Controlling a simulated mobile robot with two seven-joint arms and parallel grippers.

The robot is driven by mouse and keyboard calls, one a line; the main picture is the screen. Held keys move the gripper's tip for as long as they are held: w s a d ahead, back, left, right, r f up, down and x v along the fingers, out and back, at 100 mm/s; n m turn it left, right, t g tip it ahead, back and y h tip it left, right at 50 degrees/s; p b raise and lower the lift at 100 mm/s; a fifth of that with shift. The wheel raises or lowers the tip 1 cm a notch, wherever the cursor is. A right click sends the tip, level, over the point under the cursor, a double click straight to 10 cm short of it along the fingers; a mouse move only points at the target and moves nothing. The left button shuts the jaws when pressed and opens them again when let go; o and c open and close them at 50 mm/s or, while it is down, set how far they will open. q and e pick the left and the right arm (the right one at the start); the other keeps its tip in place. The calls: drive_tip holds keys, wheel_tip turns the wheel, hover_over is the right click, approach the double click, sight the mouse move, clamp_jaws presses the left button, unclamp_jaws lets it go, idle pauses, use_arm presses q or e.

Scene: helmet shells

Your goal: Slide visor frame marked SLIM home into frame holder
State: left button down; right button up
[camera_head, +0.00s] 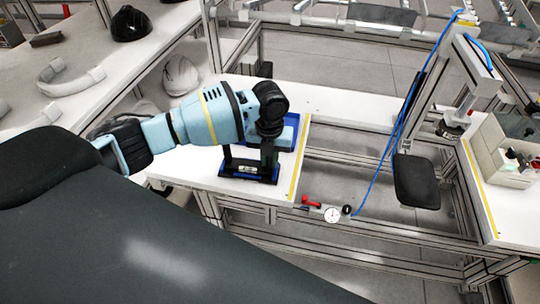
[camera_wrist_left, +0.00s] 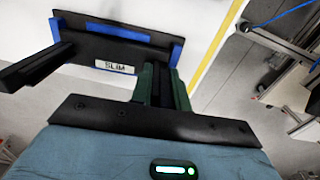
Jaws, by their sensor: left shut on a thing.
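My right gripper is out of view.
The table's yellow-striped edge (camera_head: 300,157) is just right of the holder, with an open gap beyond. A dial gauge (camera_head: 332,214) and a dark hanging pad (camera_head: 416,181) are to the right. A black helmet shell (camera_head: 130,23) sits on the left bench.

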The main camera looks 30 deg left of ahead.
use_arm(q)
drive_tip(key=shift+f, duration=0.45)
drive_tip(key=c, duration=1.3)
unclamp_jaws()
drive_tip(key=shift+o, duration=0.2)
wheel_tip(320, 180, up, 8)
drive_tip(key=shift+f, duration=0.1)
